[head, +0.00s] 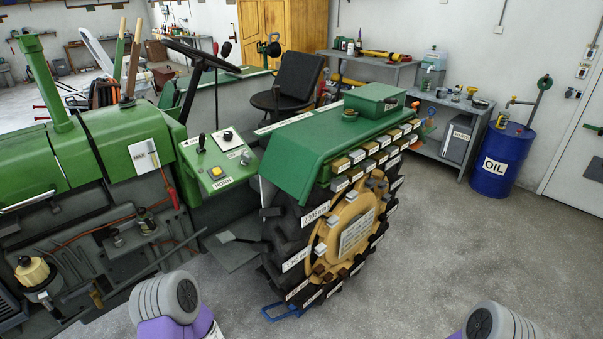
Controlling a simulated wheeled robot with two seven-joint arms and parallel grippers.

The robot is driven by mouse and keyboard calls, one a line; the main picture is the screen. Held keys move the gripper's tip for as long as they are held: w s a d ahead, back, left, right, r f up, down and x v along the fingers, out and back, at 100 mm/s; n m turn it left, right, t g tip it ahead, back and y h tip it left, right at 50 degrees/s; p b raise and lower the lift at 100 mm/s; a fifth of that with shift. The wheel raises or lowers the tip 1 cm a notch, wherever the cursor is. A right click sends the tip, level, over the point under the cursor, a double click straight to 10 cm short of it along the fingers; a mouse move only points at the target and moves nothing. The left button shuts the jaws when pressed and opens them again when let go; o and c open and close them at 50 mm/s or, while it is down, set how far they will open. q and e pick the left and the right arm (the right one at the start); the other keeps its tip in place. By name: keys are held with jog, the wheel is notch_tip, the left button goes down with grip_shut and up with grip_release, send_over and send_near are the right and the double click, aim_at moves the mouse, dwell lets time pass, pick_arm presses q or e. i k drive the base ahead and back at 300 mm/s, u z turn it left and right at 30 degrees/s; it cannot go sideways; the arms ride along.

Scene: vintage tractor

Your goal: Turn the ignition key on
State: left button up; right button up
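The green control panel (215,165) of the tractor is in the middle left of the head view, between the hood and the big rear wheel. It carries a black lever (201,143), a white plate with a dark round knob (228,136), and a yellow button (216,171) above a HORN label. A small fitting (245,158) sits at the panel's right side. I cannot tell which of these fittings is the ignition key, or its position. Only grey and purple parts of my arms show at the bottom edge. Neither gripper is in view.
The large rear wheel (345,235), with labelled blocks, and its green fender (325,150) stand right of the panel. The steering wheel (200,57) and seat (296,80) are behind. A blue OIL barrel (501,160) stands at the far right. The floor (450,240) right of the wheel is clear.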

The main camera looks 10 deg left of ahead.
aim_at(245, 160)
jog(key=u, duration=1)
jog(key=i, duration=1.05)
jog(key=z, duration=0.05)
